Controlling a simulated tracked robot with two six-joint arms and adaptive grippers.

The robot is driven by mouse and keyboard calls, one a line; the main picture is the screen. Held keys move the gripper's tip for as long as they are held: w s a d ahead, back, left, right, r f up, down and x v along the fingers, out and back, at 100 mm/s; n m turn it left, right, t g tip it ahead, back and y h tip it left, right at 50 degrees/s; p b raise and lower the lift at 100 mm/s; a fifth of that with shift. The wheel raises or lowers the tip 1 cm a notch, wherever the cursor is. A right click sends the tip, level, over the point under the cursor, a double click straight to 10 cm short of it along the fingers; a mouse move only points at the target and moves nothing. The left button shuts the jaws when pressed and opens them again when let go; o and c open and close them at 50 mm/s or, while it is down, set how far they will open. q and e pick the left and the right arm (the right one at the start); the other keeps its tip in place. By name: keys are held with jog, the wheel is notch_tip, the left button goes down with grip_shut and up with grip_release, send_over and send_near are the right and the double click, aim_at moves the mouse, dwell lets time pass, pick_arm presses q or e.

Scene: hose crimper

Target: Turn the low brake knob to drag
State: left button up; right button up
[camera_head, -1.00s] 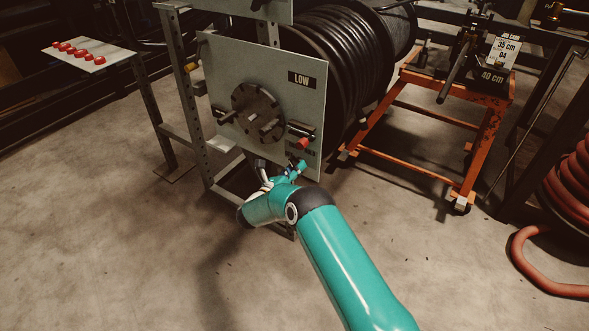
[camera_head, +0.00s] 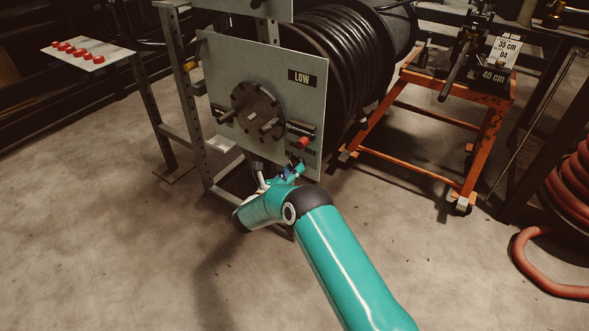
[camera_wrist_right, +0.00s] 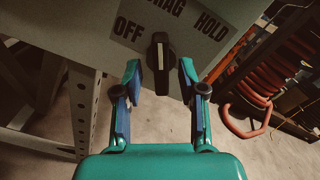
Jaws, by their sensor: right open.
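The low brake knob (camera_wrist_right: 160,52) is black with a pale stripe. In the right wrist view it stands below the labels OFF (camera_wrist_right: 128,29), DRAG (camera_wrist_right: 166,5), cut by the top edge, and HOLD (camera_wrist_right: 212,26). Its stripe runs roughly up and down in the picture, about in line with DRAG. My right gripper (camera_wrist_right: 160,78) is open, with a fingertip to either side of the knob's lower end and gaps between. In the head view my right gripper (camera_head: 294,170) is at the lower right of the LOW panel (camera_head: 225,60), where the knob is hard to make out. My left gripper is not in view.
A round dark plate with pegs (camera_head: 258,108) and a red-tipped handle (camera_head: 303,142) sit on the panel above my gripper. A black hose reel (camera_head: 345,60) is behind. An orange cart (camera_head: 485,140) stands to the right. The floor in front is clear.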

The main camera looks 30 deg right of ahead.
jog(key=v, duration=1)
jog(key=shift+a, duration=0.3)
